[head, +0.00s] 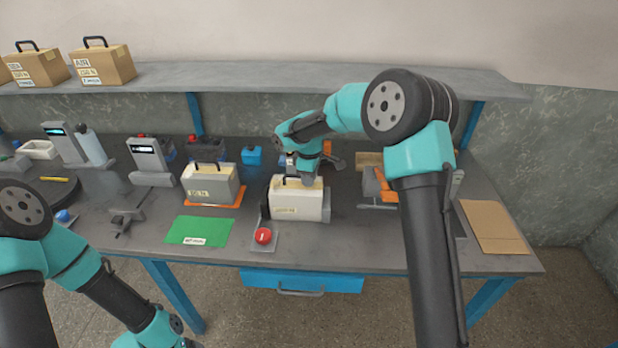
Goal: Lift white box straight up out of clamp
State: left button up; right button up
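The white box (297,206), with a pale yellow top, a label on its front and a dark handle, stands upright on the bench. Dark clamp jaws (264,206) show at its left side; the right side is harder to make out. My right gripper (302,180) points down at the box's top, close to the handle. Its fingers are small and partly hidden, so I cannot tell whether they are shut on the handle. My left arm hangs at the lower left, in front of the bench, and its gripper is not visible.
A red button (263,236) sits just in front of the box. A green mat (199,230) lies to the left. A grey box (211,184) stands on an orange base behind the mat. Orange-grey tooling (377,188) is to the right, and a cardboard sheet (495,226) lies at the right end.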

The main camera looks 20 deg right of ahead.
grip_shut()
dwell(1.0)
jog(key=shift+r, duration=0.1)
jog(key=shift+r, duration=5.1)
